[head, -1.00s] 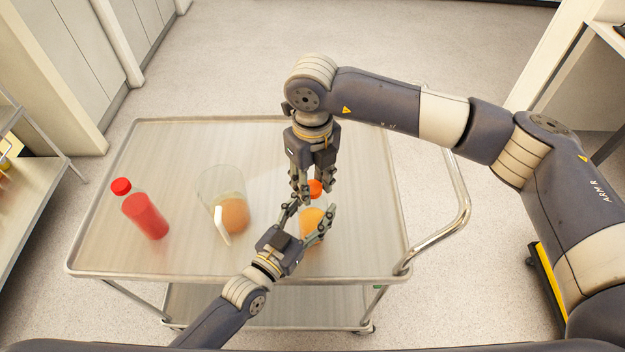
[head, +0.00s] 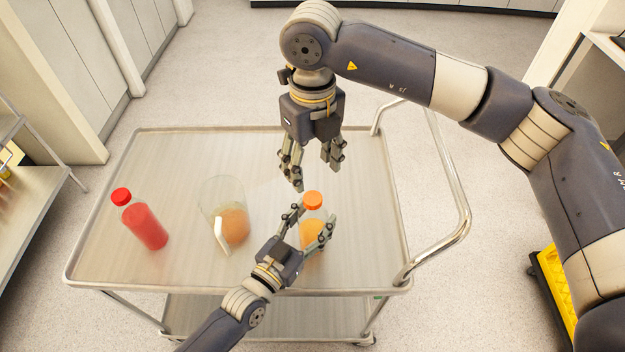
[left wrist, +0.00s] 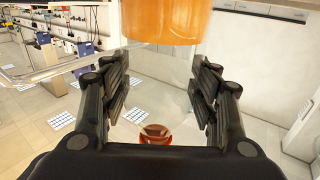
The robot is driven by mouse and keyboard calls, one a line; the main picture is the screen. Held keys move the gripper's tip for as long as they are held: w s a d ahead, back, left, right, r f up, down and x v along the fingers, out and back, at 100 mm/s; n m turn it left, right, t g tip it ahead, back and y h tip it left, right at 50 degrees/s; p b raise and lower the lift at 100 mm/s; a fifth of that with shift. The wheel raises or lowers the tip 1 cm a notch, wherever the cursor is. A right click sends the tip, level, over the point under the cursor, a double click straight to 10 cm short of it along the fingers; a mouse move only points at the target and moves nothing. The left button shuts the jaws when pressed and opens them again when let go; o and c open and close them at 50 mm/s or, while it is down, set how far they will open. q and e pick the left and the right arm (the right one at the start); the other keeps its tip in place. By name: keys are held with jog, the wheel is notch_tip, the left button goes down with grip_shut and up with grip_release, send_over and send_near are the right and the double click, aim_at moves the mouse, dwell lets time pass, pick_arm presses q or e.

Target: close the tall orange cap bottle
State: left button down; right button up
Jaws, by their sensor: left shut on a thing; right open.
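The tall orange cap bottle (head: 312,232) stands upright near the front right of the cart top, with orange juice in its lower part. Its orange cap (head: 313,198) sits on top of the neck; how tight it is cannot be told. My left gripper (head: 308,227) is shut around the bottle's body, fingers on both sides. In the left wrist view, the bottle's juice (left wrist: 165,20) shows at the top between the fingers (left wrist: 160,95), and a reddish-brown round shape shows lower down. My right gripper (head: 318,178) is open and empty, above and behind the cap, apart from it.
A clear jug (head: 222,195) with orange juice and a white handle stands left of the bottle. A red bottle (head: 145,226) with a red cap stands farther left. The cart top (head: 185,160) is bare at the back. A metal handle (head: 462,215) curves off its right side.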

jog(key=shift+r, duration=1.6)
pick_arm(q)
jog(key=c, duration=0.5)
grip_release()
jog(key=v, duration=1.2)
